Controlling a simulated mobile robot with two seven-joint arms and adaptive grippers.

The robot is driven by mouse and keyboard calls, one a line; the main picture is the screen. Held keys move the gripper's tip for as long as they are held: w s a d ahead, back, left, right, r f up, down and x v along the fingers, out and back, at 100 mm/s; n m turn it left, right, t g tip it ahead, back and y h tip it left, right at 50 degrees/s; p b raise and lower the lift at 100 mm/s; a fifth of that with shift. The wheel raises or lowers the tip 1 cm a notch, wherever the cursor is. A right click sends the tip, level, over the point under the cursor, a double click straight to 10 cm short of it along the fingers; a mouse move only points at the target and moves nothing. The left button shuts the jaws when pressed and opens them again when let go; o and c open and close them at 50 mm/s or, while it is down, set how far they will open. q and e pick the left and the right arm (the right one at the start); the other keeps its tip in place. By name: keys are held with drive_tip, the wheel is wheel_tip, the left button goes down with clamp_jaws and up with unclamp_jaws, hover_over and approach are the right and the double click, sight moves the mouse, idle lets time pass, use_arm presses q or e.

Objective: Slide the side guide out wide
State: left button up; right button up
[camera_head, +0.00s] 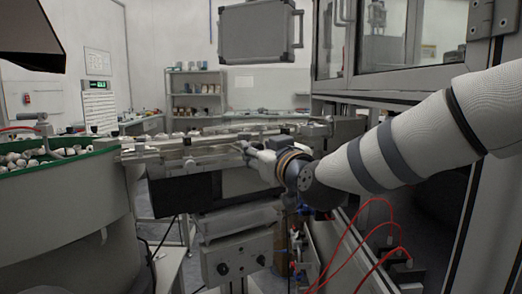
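A metal linear track (165,150) runs from the bowl feeder toward the machine at the right, with guide rails along its top. I cannot make out for sure which rail is the side guide. My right arm comes in from the right, and its gripper (248,150) is at the track's near side, beside the rails. The fingers are small and partly hidden by the wrist, so I cannot tell whether they are open, shut or touching a rail. My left gripper is not in view.
A green-rimmed bowl feeder (60,160) with pale caps (40,157) stands at the left. A glazed machine frame (400,90) stands at the right, behind my arm. Red hoses (345,240) hang below the arm. A control box (235,258) sits under the track.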

drive_tip(key=shift+d, duration=0.1)
drive_tip(key=v, duration=1.2)
